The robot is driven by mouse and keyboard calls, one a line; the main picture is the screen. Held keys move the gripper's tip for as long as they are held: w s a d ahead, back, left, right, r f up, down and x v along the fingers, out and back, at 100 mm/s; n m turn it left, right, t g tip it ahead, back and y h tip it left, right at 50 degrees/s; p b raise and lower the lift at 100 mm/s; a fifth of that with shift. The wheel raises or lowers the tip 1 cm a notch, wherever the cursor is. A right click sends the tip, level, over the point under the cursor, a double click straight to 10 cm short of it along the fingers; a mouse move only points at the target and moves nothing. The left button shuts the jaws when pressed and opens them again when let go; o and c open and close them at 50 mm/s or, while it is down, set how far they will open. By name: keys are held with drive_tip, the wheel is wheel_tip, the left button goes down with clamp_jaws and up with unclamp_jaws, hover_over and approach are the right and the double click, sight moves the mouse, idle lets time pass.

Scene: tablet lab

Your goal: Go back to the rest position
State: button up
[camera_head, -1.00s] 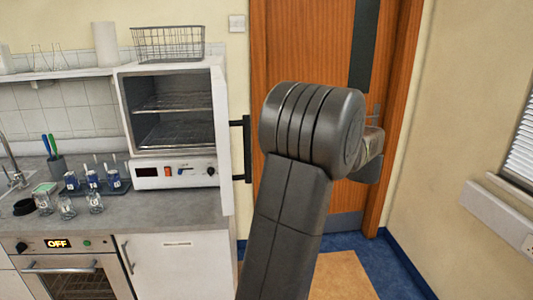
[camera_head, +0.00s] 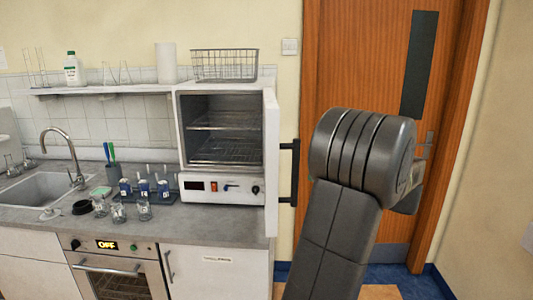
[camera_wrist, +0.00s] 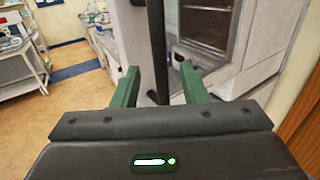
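My gripper (camera_wrist: 160,70) shows in the wrist view as two green fingers spread apart, with nothing held. A black vertical bar handle (camera_wrist: 157,45) appears between the fingers in that view; its distance from them is unclear. In the head view my dark grey arm fills the right middle and hides most of the gripper. The same handle (camera_head: 289,172) is on the open door (camera_head: 270,165) of the white drying oven, left of my arm and apart from it.
The oven (camera_head: 223,188) stands on the grey counter (camera_head: 190,222), with wire shelves inside. A wire basket (camera_head: 224,66) sits above it. Glassware and blue-labelled bottles stand to its left, near the sink (camera_head: 40,188). A wooden door (camera_head: 350,60) is behind my arm.

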sight(298, 170)
drive_tip(key=p+x, duration=0.1)
drive_tip(key=x, duration=0.7)
drive_tip(key=shift+a+f+p, duration=0.1)
drive_tip(key=shift+a+p, duration=0.1)
drive_tip(key=shift+p, duration=0.1)
